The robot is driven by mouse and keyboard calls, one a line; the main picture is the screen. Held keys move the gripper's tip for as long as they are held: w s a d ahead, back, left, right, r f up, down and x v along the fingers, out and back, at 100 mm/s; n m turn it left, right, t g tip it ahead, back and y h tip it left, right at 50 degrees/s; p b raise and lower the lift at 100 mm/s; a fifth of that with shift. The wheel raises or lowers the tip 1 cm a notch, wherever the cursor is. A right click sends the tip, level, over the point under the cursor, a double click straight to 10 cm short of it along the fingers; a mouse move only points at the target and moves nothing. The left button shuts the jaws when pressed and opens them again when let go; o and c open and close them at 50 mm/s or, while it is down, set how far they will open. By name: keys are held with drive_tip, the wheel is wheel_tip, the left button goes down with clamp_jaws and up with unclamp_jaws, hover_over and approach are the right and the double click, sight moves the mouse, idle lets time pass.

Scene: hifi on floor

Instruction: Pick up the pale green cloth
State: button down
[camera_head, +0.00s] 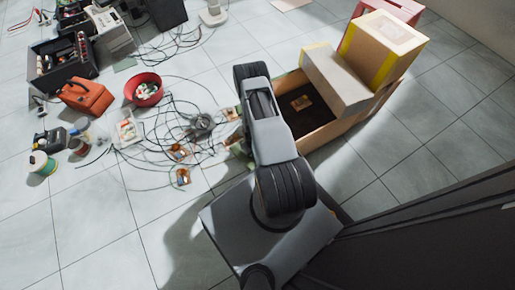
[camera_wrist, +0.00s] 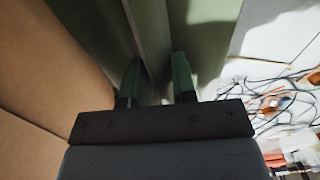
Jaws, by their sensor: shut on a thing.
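The pale green cloth (camera_wrist: 202,45) fills the upper middle of the wrist view, with folds running up and away. My gripper (camera_wrist: 157,80) is shut on it, with cloth between and around the two dark fingers. In the head view my arm covers the gripper and most of the cloth. Only a small pale green patch (camera_head: 239,147) shows to the left of the arm, beside the open cardboard box. I cannot tell whether the cloth touches the floor.
An open cardboard box (camera_head: 322,131) stands right of my arm, with closed boxes (camera_head: 382,48) behind it. Its brown wall seems close on the left in the wrist view. Tangled cables (camera_head: 188,128), a red bowl (camera_head: 148,90) and an orange case (camera_head: 85,97) lie left. The front-left floor is clear.

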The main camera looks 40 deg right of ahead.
drive_tip(key=w+a, duration=0.2)
drive_tip(key=a, duration=1.4)
drive_tip(key=shift+w+b, duration=0.15)
drive_tip(key=shift+b, duration=0.3)
drive_tip(key=shift+a, duration=0.1)
